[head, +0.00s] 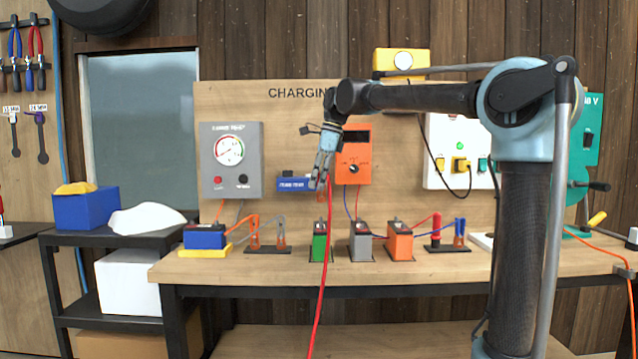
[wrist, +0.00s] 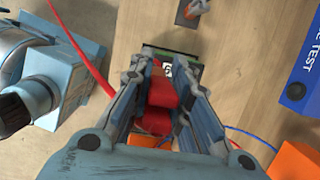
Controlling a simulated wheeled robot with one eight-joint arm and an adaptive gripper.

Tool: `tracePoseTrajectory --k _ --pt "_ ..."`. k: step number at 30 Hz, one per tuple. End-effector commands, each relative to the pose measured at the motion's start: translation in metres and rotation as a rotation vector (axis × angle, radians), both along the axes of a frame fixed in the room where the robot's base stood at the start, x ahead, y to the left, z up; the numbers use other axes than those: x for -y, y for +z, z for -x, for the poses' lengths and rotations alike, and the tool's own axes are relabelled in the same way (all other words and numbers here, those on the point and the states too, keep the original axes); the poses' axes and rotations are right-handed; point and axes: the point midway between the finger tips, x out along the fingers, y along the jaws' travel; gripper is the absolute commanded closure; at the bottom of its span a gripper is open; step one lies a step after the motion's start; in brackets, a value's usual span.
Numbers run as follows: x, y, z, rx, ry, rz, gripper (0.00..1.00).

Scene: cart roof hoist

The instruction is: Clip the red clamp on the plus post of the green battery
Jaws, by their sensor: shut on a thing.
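My gripper (head: 322,172) points down in front of the charging board, above the green battery (head: 319,243). Its jaws are shut on the red clamp (wrist: 162,95), which shows between the fingers in the wrist view. The red cable (head: 323,270) hangs from it in front of the bench. In the head view the clamp is well above the battery, with a clear gap. In the wrist view the green battery's dark top (wrist: 186,58) lies beyond the fingertips. The fingers and clamp hide part of the top, and I cannot make out the plus post.
A grey battery (head: 360,241) and an orange battery (head: 399,241) stand to the right of the green one. A clamp stand (head: 267,249) is to the left. A blue tester box (head: 294,184) hangs on the board beside my gripper.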

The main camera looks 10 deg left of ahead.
Motion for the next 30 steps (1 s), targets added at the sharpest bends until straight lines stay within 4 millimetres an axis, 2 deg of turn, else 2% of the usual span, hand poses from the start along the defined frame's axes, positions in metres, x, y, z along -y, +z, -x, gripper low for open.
tracePoseTrajectory --k 18,30 --pt "0.0 -0.044 0.0 0.0 -0.001 0.0 1.0" --pt "0.001 -0.057 0.0 0.0 -0.001 0.0 1.0"
